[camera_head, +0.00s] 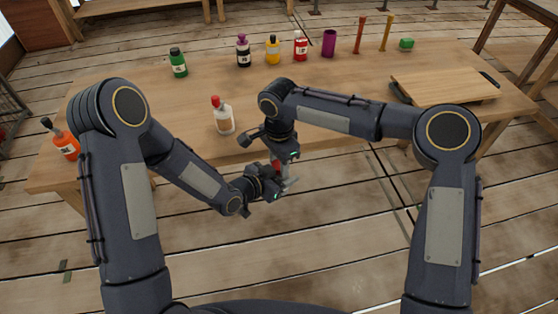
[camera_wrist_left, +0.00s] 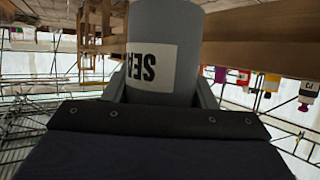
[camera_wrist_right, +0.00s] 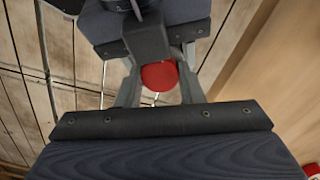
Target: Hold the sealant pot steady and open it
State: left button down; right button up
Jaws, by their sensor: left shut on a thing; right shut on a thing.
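The sealant pot (camera_wrist_left: 170,35) is a grey cylinder with a white label whose letters "SEA" show upside down in the left wrist view. My left gripper (camera_head: 277,188) is shut on the pot's body, clear of the table's front edge. The red lid (camera_wrist_right: 160,75) shows between the fingers of my right gripper (camera_wrist_right: 160,88), which is shut on it. In the head view, my right gripper (camera_head: 284,160) is just above the left one, and only a little red shows between them. The seam between lid and pot is hidden.
The wooden table (camera_head: 330,95) holds a red-capped white bottle (camera_head: 223,118), a green bottle (camera_head: 178,62), an orange bottle (camera_head: 65,142) and several more containers along the back. A wooden board (camera_head: 445,87) lies at right. Open floor lies below the grippers.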

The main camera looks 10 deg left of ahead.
jog(key=n, duration=0.3)
jog(key=shift+r+n, duration=0.1)
jog(key=shift+n, duration=0.2)
jog(key=shift+c, duration=0.2)
jog(key=n, duration=0.3)
jog(key=o, duration=1.1)
